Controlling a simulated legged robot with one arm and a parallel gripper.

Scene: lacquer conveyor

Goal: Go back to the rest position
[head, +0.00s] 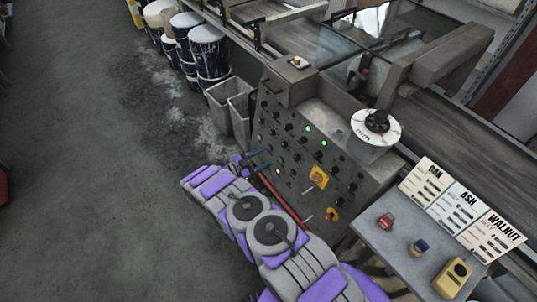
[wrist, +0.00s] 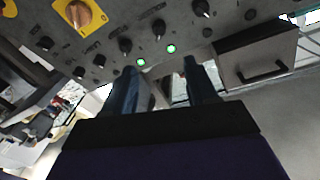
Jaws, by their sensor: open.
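My gripper (head: 258,163) is at the left part of the grey control panel (head: 283,170), at the end of my purple and grey arm. In the wrist view its two dark blue fingers (wrist: 162,90) stand apart with nothing between them. Two lit green lamps (wrist: 156,55) and several black knobs (wrist: 125,46) show on the panel just beyond the fingertips. I cannot tell whether the fingers touch the panel.
A side table (head: 385,243) with small objects and wood-name cards (head: 463,210) stands right. Drums (head: 208,55) and grey bins (head: 231,103) stand at the back. The left floor is clear.

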